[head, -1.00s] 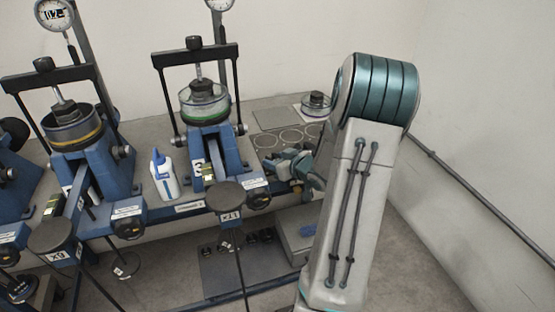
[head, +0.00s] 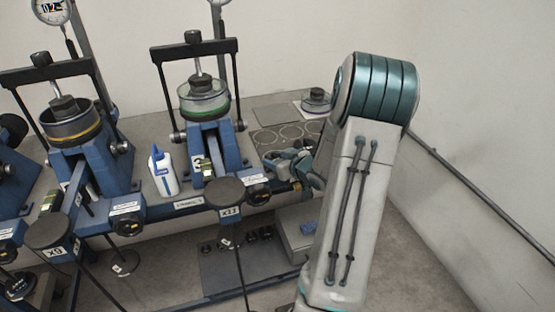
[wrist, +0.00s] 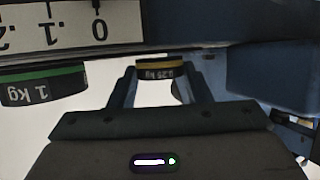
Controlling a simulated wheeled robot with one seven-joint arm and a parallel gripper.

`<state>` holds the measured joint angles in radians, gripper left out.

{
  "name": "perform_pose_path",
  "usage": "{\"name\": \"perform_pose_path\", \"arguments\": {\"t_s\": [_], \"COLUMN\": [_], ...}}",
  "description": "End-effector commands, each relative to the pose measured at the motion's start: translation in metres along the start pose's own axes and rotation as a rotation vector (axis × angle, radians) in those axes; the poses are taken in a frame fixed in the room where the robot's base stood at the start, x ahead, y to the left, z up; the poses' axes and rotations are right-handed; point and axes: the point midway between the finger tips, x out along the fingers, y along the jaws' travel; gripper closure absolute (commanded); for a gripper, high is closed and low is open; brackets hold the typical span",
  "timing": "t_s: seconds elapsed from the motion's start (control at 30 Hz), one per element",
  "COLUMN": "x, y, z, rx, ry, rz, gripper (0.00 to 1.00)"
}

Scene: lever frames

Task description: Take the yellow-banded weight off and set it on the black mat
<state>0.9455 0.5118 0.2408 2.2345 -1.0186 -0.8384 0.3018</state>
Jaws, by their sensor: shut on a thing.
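The yellow-banded weight (wrist: 160,68), marked 0.25 kg, sits between the two fingers of my gripper (wrist: 160,86) in the wrist view. My gripper is shut on it. A ruled white scale and a dark beam edge lie close above it in the picture; I cannot tell whether it still touches a support. In the head view my gripper (head: 297,166) is at the right end of the middle blue lever frame (head: 208,150); the weight is hidden there. A dark mat with white ring outlines (head: 267,141) lies on the bench behind my gripper; it looks dark grey to black.
A green-banded 1 kg weight (wrist: 42,85) is left of my fingers in the wrist view. A white bottle (head: 162,172) stands between two frames. A plain grey sheet (head: 275,114) lies farther back. A dark lower sheet (head: 240,285) carries several small black items.

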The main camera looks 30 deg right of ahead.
Motion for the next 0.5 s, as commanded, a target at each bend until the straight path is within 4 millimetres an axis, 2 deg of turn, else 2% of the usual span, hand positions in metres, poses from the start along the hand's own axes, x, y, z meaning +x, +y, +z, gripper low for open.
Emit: {"name": "perform_pose_path", "arguments": {"t_s": [0.37,0.4,0.47,0.5], "x": [0.0010,0.0010,0.0010,0.0010], "y": [0.0001,0.0002,0.0002,0.0002], "z": [0.0020,0.0020,0.0020,0.0021], "rx": [0.000,0.000,0.000,0.000], "ry": [0.001,0.001,0.001,0.001], "rz": [0.000,0.000,0.000,0.000], "gripper": [0.78,0.50,0.34,0.31]}}
